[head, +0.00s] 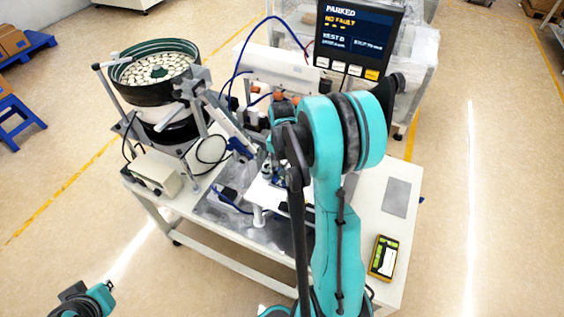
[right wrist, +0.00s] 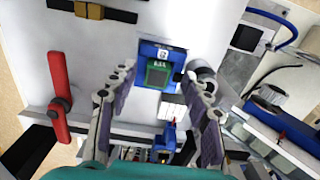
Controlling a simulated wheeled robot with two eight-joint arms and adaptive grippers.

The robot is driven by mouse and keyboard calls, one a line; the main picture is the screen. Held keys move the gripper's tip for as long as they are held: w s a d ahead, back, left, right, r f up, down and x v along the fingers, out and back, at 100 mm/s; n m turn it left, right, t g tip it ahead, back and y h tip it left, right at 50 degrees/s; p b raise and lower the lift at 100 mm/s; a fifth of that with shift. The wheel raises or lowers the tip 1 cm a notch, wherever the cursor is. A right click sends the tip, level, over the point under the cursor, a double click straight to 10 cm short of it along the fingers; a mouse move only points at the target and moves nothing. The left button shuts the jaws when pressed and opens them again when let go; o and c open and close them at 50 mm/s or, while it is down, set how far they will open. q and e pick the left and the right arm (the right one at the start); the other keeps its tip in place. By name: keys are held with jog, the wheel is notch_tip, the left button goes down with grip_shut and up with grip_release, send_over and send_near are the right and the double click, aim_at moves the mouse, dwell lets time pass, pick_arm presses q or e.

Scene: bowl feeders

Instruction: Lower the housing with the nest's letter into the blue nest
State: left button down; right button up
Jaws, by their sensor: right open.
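In the right wrist view, the blue nest (right wrist: 145,50) lies on a pale surface, with a small white letter label (right wrist: 163,53) at its top; I cannot read the letter surely. A dark green block (right wrist: 158,73), which looks like the housing, sits within the blue outline with small pale marks on it. I cannot tell how deep it sits. My right gripper (right wrist: 165,85) is open, its fingers apart on either side of the nest. In the head view my right arm hides most of the nest area. My left gripper (head: 82,300) is at the lower left, away from the bench.
A bowl feeder (head: 148,92) full of pale parts stands at the bench's left. A screen (head: 355,38) reads PARKED, NO FAULT, NEST B. A red lever (right wrist: 59,95) stands left of the nest. A yellow handheld device (head: 383,258) lies on the bench's right.

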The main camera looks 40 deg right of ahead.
notch_tip(320, 180, up, 11)
jog(key=shift+r, duration=0.15)
jog(key=s+a+f+n+t+b, duration=0.3)
jog(key=s+a+f+n+b, duration=0.2)
jog(key=a+f+b, duration=0.3)
jog(key=s+a+f+n+t+b, duration=0.4)
jog(key=a+f+n+b, duration=0.3)
jog(key=a+b, duration=0.5)
jog(key=shift+s+a+f+n, duration=0.2)
jog(key=shift+s+f+n, duration=0.1)
jog(key=shift+s+f, duration=0.55)
jog(key=shift+w+f, duration=0.15)
